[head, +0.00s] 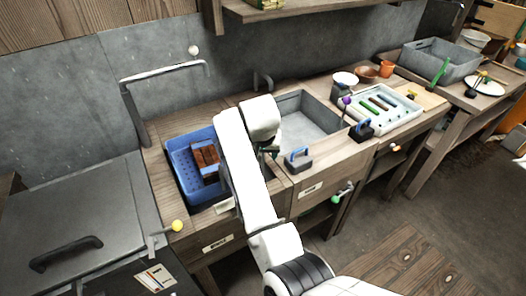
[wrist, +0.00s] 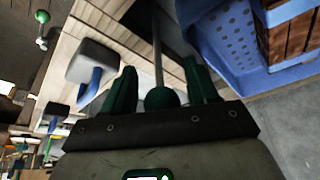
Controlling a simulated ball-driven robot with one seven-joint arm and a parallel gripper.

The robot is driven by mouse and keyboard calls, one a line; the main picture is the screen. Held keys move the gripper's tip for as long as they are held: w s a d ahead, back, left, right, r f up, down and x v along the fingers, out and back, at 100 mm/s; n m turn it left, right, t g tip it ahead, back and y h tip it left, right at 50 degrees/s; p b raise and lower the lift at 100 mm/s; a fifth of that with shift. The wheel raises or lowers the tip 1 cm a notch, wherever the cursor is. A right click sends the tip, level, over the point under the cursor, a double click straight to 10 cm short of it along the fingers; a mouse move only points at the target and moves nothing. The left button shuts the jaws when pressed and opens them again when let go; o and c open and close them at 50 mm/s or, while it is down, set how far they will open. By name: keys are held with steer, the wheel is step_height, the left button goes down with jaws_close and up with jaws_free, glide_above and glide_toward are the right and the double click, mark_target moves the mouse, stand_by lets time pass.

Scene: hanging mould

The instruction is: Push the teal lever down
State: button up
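The teal lever shows in the wrist view as a dark green ball knob (wrist: 161,98) on a thin grey rod (wrist: 157,50). My gripper (wrist: 160,67) has its two dark green fingers apart, one on each side of the knob. Narrow gaps show between the knob and the fingers, so it does not look gripped. In the head view my gripper (head: 270,151) is at the counter front between the blue crate and the sink, mostly behind my white arm. I cannot make out the lever there.
A blue crate (head: 178,184) with brown blocks is left of my arm; the grey sink (head: 312,128) is right. A blue-handled block (head: 298,158) stands close by on the counter. Other levers have yellow (head: 177,226), green (head: 335,199) and purple (head: 347,100) knobs.

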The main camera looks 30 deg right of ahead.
steer(key=shift+r, duration=0.15)
steer(key=v, duration=1)
steer(key=shift+s+r, duration=0.15)
steer(key=shift+r, duration=0.05)
steer(key=shift+a+f, duration=0.1)
steer(key=s+d+f+n+g, duration=0.1)
steer(key=s+d+f+n, duration=0.3)
steer(key=s+f, duration=1.1)
steer(key=s+a+f+n+y, duration=0.1)
steer(key=s+f, duration=0.2)
steer(key=s, duration=0.8)
steer(key=s+a+f+n+g+y, duration=0.1)
steer(key=s+a+f, duration=0.1)
steer(key=s, duration=0.9)
steer(key=shift+s+f+g, duration=0.25)
steer(key=shift+f+g, duration=0.05)
steer(key=shift+f, duration=0.6)
